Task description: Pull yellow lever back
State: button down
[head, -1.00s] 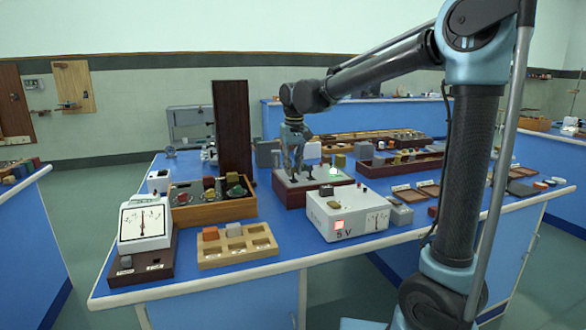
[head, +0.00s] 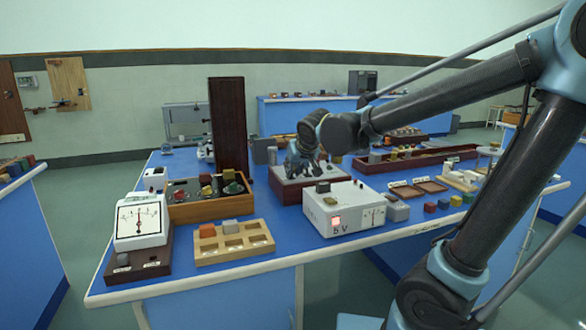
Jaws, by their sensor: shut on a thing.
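The lever box (head: 287,187), dark wood with a grey top, stands on the blue bench behind the white power unit. My gripper (head: 298,168) is low over its grey top, tilted, with its fingers closed around a lever. That lever is hidden by the fingers and my wrist, and its yellow colour cannot be made out. A small dark lever shows beside the gripper on the right, near the box's edge.
The white power unit (head: 345,213) with a red light stands in front of the lever box. A tall dark panel (head: 228,125) and a wooden dial box (head: 218,211) are at left. A compartment tray (head: 246,247) and a meter (head: 140,222) are in front.

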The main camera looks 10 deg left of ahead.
jog(key=shift+s+d+f+t, duration=0.15)
jog(key=shift+d+f+t, duration=0.05)
jog(key=shift+t, duration=0.1)
dwell(0.4)
jog(key=c, duration=1.5)
grip_release()
jog(key=shift+r, duration=0.15)
jog(key=shift+s+d+r, duration=0.2)
jog(key=shift+s+r, duration=0.15)
jog(key=shift+s, duration=0.05)
jog(key=shift+v, duration=5.25)
jog(key=shift+w+d, duration=0.1)
jog(key=shift+d, duration=0.1)
